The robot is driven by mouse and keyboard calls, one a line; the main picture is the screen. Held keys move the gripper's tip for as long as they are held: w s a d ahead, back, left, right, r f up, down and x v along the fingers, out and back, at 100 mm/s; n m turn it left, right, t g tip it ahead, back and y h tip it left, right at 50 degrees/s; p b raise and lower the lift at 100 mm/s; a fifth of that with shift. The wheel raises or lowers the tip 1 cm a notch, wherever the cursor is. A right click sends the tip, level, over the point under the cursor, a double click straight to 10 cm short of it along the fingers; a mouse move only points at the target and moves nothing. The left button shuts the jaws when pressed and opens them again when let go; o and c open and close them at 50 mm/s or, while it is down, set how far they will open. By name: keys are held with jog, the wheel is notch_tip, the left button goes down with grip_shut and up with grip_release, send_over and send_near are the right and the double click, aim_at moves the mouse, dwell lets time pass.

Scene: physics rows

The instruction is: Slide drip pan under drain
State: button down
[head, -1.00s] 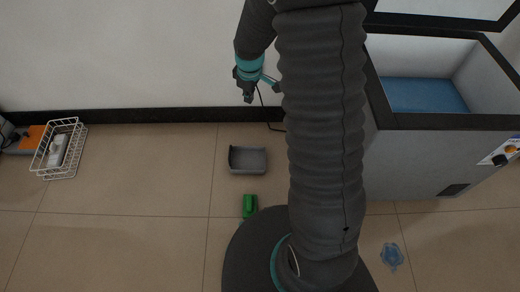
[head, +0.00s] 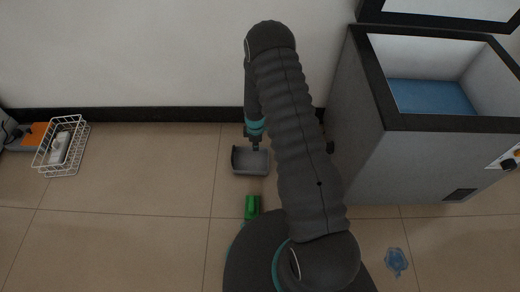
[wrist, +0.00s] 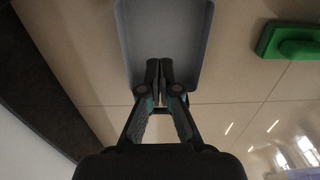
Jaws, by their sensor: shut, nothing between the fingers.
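The grey drip pan (head: 250,162) lies on the floor left of the chest freezer. My gripper (head: 256,146) is low at the pan's wall-side edge. In the wrist view my gripper (wrist: 160,62) is shut and empty. Its fingertips overlap the near part of the pan (wrist: 162,25) in the picture; I cannot tell whether they touch it. The chest freezer (head: 360,130) stands at the right with its lid open and a blue surface inside. Its drain is not clearly seen; my arm covers part of the freezer's left side.
A green object (head: 251,207) lies on the floor close to the pan and my base; it also shows in the wrist view (wrist: 290,40). A white wire basket (head: 62,147) stands far left. The floor left of the pan is clear.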

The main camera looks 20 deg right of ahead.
aim_at(265, 162)
notch_tip(265, 162, down, 8)
jog(key=shift+b, duration=0.3)
jog(key=d, duration=0.2)
jog(key=shift+s+d+f, duration=0.25)
jog(key=shift+s+d, duration=0.1)
jog(key=shift+s, duration=0.05)
jog(key=shift+s+d, duration=0.2)
jog(key=shift+d, duration=0.35)
